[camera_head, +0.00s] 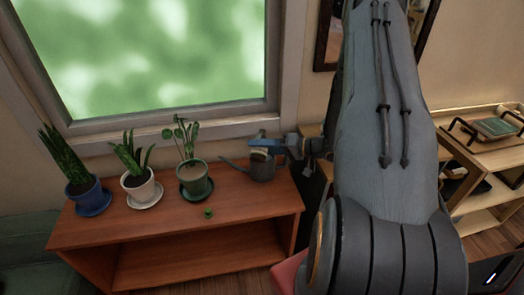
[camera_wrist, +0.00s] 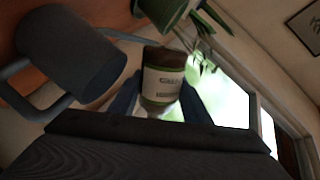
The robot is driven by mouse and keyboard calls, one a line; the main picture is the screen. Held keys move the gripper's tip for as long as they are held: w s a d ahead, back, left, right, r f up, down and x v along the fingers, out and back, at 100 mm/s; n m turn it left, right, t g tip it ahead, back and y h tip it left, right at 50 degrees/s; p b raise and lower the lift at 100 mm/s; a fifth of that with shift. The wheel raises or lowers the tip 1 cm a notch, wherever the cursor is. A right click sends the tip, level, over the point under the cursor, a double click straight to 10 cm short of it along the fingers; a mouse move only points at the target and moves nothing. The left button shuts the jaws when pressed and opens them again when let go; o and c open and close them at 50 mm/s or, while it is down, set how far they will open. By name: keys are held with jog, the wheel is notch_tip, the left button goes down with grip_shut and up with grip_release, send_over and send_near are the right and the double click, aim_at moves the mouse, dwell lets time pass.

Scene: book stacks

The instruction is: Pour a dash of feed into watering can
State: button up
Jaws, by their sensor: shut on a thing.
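The feed bottle (camera_wrist: 163,84), dark with a pale label, is between the two fingers of my gripper (camera_wrist: 160,104) in the wrist view. In the head view my gripper (camera_head: 262,142) is shut on it just above the grey watering can (camera_head: 262,168). The bottle shows there only as a small piece, so its tilt is hard to tell. The can stands on the wooden shelf with its spout to the left; it also shows large at left in the wrist view (camera_wrist: 70,58). Its opening and any flow of feed are not visible.
The wooden shelf (camera_head: 170,232) holds three potted plants: blue pot (camera_head: 92,200), white pot (camera_head: 142,188) and green pot (camera_head: 196,182). A small green piece (camera_head: 208,212) lies on the shelf in front of the green pot. The window (camera_head: 150,60) is behind.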

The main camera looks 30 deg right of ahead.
jog(key=shift+r, duration=0.15)
jog(key=shift+s+a+f+m, duration=0.1)
jog(key=shift+f+m, duration=0.2)
jog(key=shift+m, duration=0.5)
dwell(2.0)
jog(key=shift+s+a+f+m+g+y+p, duration=0.15)
jog(key=shift+s+f+m+g+y+p, duration=0.15)
jog(key=shift+m+g, duration=0.25)
dwell(2.1)
jog(key=shift+w+r+m+p, duration=0.1)
jog(key=shift+r+m+p, duration=0.15)
jog(key=shift+m+p, duration=0.1)
dwell(1.1)
jog(key=shift+f, duration=0.2)
jog(key=shift+w+n+t+b, duration=0.25)
jog(key=shift+n+b, duration=0.45)
jog(key=shift+b, duration=0.3)
jog(key=shift+d+r+n+p, duration=0.2)
jog(key=shift+r+n+p, duration=0.15)
jog(key=shift+n, duration=0.25)
jog(key=shift+r+t, duration=0.15)
jog(key=shift+t, duration=0.15)
jog(key=shift+n, duration=0.4)
